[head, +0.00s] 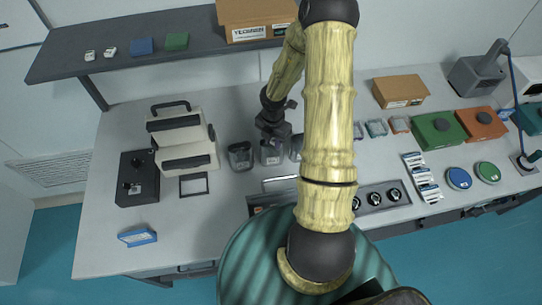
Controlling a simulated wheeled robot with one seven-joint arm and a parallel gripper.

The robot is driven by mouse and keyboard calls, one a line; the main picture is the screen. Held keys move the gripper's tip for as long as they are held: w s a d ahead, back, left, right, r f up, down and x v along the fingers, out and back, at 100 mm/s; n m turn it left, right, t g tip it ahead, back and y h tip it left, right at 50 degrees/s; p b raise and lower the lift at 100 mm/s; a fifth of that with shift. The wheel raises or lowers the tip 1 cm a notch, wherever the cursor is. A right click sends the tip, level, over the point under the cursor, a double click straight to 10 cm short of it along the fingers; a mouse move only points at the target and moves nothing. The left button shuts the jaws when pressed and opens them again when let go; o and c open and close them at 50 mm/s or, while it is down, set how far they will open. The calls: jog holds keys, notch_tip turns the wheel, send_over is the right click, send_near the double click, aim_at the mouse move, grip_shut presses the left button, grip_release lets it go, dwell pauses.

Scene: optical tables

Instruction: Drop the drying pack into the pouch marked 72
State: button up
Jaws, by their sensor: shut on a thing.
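My gripper (271,133) is at the back middle of the table, pointing down right above the middle one of a row of clear pouches. It is shut on the drying pack, which is too small and too covered by the fingers to make out. The middle pouch (271,156) stands upright under the fingers. Another pouch (240,158) stands to its left, and a third pouch (296,147) to its right is partly hidden by my arm. The numbers on the pouches are too small to read, so I cannot tell which is 72.
A beige case (182,137) and a black box (137,180) stand at the left. Several white-and-blue packets (421,178) lie at the right, near a green box (437,129) and an orange box (480,124). A shelf (190,52) hangs over the back left. The front left tabletop is mostly clear.

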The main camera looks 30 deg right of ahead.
aim_at(273, 154)
jog(key=shift+d+f+b, duration=0.15)
jog(key=shift+f+b, duration=2.5)
jog(key=shift+f, duration=0.2)
jog(key=o, duration=1)
jog(key=shift+r, duration=0.15)
notch_tip(273, 154, up, 17)
jog(key=shift+r, duration=0.1)
jog(key=shift+w, duration=0.1)
